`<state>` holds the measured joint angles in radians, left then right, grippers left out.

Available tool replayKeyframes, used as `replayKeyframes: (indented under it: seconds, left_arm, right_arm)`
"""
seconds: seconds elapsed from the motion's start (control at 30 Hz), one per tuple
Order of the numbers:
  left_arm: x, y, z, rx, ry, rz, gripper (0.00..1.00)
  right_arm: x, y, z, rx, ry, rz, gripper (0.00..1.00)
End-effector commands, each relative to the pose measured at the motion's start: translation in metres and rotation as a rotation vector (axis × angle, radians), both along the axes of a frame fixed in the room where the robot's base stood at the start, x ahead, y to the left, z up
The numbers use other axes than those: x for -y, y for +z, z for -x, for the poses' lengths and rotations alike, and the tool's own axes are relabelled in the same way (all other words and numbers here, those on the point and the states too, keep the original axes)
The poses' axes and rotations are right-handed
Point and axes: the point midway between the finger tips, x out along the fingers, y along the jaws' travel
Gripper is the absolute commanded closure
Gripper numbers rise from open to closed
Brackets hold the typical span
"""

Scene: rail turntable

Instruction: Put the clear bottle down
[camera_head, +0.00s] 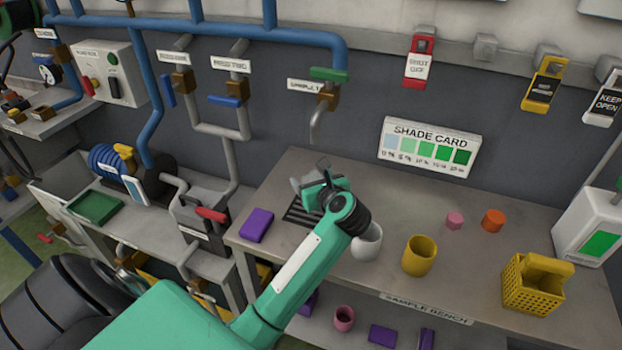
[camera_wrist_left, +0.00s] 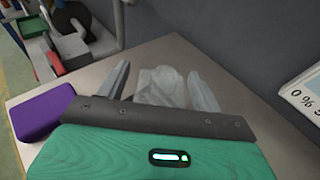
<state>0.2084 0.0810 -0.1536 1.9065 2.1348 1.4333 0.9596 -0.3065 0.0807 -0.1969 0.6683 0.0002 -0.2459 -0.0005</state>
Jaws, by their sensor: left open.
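My left gripper (camera_head: 318,180) is over the left part of the sample bench (camera_head: 467,240), by the dark slotted grille and below the sample tap (camera_head: 326,98). In the left wrist view my left gripper (camera_wrist_left: 160,88) has its two fingers spread apart. A pale, see-through shape, which looks like the clear bottle (camera_wrist_left: 160,84), shows between the fingers, with a gap at each side. Its lower part is hidden behind the gripper body. In the head view the gripper and arm mostly hide it. I cannot tell if it stands on the grille. My right gripper is not in view.
A purple block (camera_head: 257,225) lies left of the grille. A white cup (camera_head: 367,243) stands close right of my arm, then a yellow cup (camera_head: 419,256). Pink (camera_head: 455,220) and orange (camera_head: 493,221) pieces and a yellow basket (camera_head: 530,294) are farther right. The shade card (camera_head: 429,147) stands behind.

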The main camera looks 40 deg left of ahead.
Motion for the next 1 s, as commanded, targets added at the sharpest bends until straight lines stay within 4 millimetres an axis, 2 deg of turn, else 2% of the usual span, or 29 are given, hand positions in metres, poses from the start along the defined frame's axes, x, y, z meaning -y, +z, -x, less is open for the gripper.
replayKeyframes:
  seconds: [0.3,0.53,0.7,1.0]
  left_arm:
    - [0.052,0.017,0.031,-0.002,-0.002,0.008,0.33]
    - [0.082,0.028,0.050,-0.001,-0.002,0.005,0.33]
    - [0.093,0.032,0.056,-0.001,-0.002,0.003,0.33]
    - [0.094,0.033,0.057,-0.002,-0.001,0.001,0.33]
  right_arm:
    - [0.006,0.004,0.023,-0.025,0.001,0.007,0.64]
    - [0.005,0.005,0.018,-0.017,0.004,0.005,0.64]
    - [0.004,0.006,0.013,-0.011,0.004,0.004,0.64]
    - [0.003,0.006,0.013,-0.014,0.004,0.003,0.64]
